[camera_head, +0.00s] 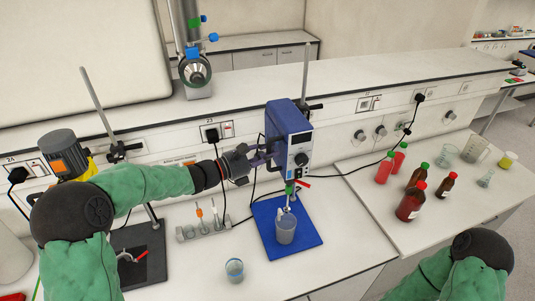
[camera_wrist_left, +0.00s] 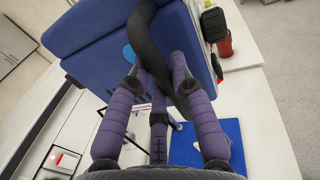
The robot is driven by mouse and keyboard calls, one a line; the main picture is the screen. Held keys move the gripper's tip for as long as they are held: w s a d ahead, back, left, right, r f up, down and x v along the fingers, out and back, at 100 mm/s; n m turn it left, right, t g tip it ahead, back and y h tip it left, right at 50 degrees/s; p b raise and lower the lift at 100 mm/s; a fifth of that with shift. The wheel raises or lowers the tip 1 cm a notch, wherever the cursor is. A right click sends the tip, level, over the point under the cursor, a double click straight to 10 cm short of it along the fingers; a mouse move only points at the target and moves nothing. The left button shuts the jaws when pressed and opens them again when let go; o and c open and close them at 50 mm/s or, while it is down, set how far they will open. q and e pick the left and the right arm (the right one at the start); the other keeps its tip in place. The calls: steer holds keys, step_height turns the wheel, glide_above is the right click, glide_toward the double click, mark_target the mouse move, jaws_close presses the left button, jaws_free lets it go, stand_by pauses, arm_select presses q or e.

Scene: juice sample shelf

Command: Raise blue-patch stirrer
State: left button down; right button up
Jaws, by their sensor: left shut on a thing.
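The blue-patch stirrer (camera_head: 289,128) is a blue motor head with a grey control front, held on an upright rod above a blue base plate (camera_head: 263,211). Its shaft points down toward a beaker (camera_head: 286,231) on that plate. In the left wrist view the stirrer's blue housing (camera_wrist_left: 92,28) fills the upper left, and a round blue patch (camera_wrist_left: 129,53) shows on it. My left gripper (camera_head: 264,153) is at the left side of the head, shut on a black curved part of it; its purple fingers (camera_wrist_left: 158,75) wrap that part. My right gripper is out of view.
A second stirrer (camera_head: 62,151) with an orange patch stands at the left over a dark plate (camera_head: 135,257). A small rack (camera_head: 203,229) and a beaker (camera_head: 234,269) sit between. Red and brown bottles (camera_head: 411,201) stand on the right bench. Cables hang behind the head.

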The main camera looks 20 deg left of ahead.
arm_select(q)
steer(key=shift+w+a+r, duration=0.1)
steer(key=shift+a+r, duration=0.05)
steer(key=shift+r, duration=0.4)
steer(key=c, duration=1.1)
jaws_free()
steer(key=shift+f, duration=0.15)
steer(key=shift+f, duration=0.1)
steer(key=v, duration=1.2)
